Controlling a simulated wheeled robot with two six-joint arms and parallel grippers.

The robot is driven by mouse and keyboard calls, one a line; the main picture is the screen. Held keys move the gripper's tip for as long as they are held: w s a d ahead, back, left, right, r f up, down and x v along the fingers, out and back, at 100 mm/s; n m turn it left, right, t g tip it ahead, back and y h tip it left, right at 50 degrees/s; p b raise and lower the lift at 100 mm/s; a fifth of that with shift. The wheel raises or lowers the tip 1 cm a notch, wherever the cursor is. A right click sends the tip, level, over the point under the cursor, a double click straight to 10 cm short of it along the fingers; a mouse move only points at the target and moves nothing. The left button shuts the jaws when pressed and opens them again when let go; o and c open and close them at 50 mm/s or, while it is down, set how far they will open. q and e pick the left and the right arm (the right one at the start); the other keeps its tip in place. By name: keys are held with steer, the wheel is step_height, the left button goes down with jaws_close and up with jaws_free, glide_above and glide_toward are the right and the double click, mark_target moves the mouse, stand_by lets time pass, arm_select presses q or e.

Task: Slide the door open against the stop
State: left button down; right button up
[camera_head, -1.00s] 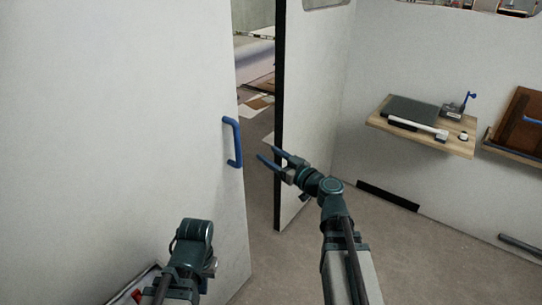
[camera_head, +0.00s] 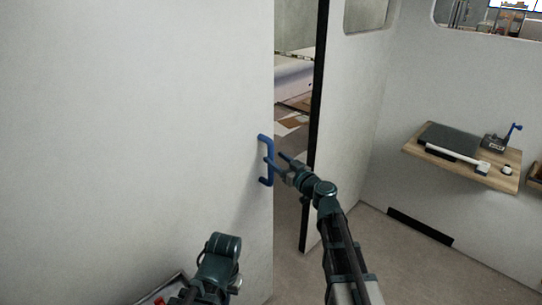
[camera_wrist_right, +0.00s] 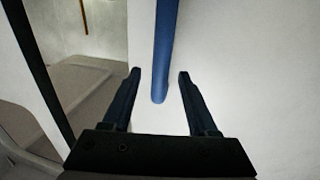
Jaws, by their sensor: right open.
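A white sliding door (camera_head: 150,120) fills the left of the head view, with a gap between its right edge and the black-edged wall. Its blue handle (camera_head: 269,160) is a vertical bar near that edge; it also shows in the right wrist view (camera_wrist_right: 164,50). My right gripper (camera_head: 276,161) is open at the handle. In the right wrist view the bar lies between the lines of the two fingers (camera_wrist_right: 157,82), which are not closed on it. My left arm shows at the bottom of the head view, but its gripper is not visible.
The black edge (camera_head: 318,130) of the wall stands right of the opening. A wooden shelf (camera_head: 500,181) with a dark flat box and small tools hangs on the right wall. A tray with red items lies at the lower left. Bare floor shows at the lower right.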

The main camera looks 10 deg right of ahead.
mark_target(273, 156)
steer(key=shift+x, duration=1.8)
jaws_close()
